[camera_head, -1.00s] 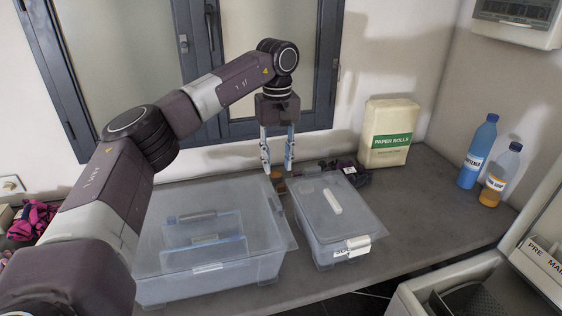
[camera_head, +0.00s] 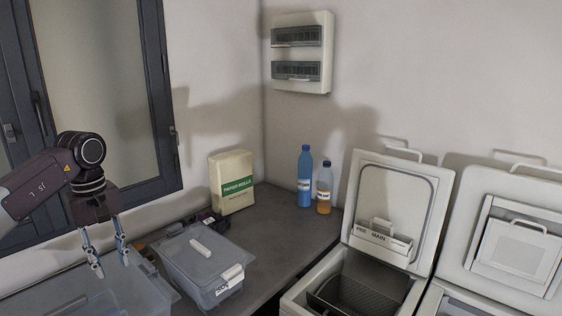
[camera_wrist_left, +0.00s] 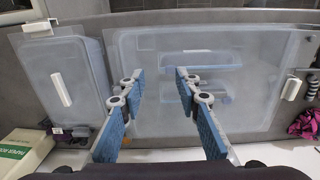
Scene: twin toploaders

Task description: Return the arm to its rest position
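My left gripper (camera_head: 108,262) is open and empty, pointing down above the worktop near the window. Its two blue-padded fingers stand apart with nothing between them; they also show in the left wrist view (camera_wrist_left: 157,100). Beneath it in the wrist view is a large lidded translucent bin (camera_wrist_left: 255,120), with blurred blue-grey contents inside. My left arm comes in from the left edge of the head view. My right gripper is not in either current view.
A smaller lidded bin (camera_head: 183,257) stands right of the large one. A paper rolls bag (camera_head: 232,183), a blue bottle (camera_head: 304,180) and an orange bottle (camera_head: 324,192) stand behind. A toploader with its lid raised (camera_head: 395,205) stands at right. The worktop between has free room (camera_head: 285,225).

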